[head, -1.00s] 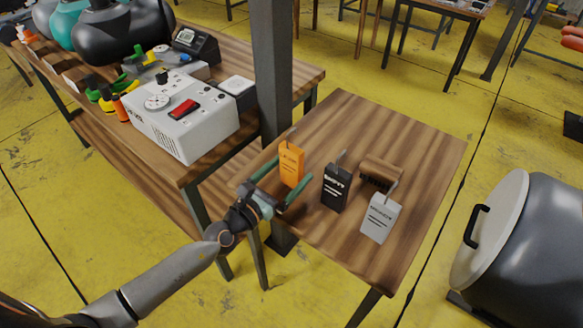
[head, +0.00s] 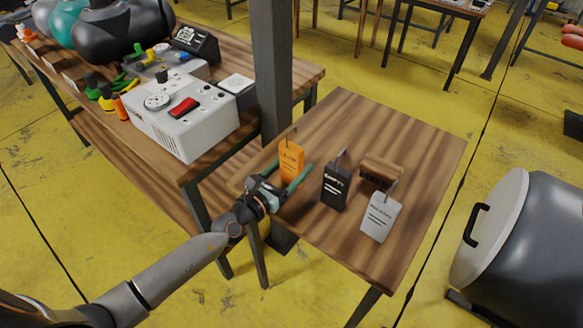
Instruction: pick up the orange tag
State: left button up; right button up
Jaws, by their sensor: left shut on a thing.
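The orange tag (head: 291,161) stands upright at the left side of the small wooden table (head: 340,113), with a thin hook at its top. My left gripper (head: 289,175) comes in from the lower left and is shut on the orange tag, with a green finger on each side of it. The tag's lower part is partly hidden by the near finger. My right gripper is not in the head view.
A dark post (head: 272,70) rises behind the table. A white control box (head: 184,115) sits on the workbench at left.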

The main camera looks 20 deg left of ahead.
pick_arm(q)
jog(key=c, duration=0.4)
jog(key=shift+r, duration=0.1)
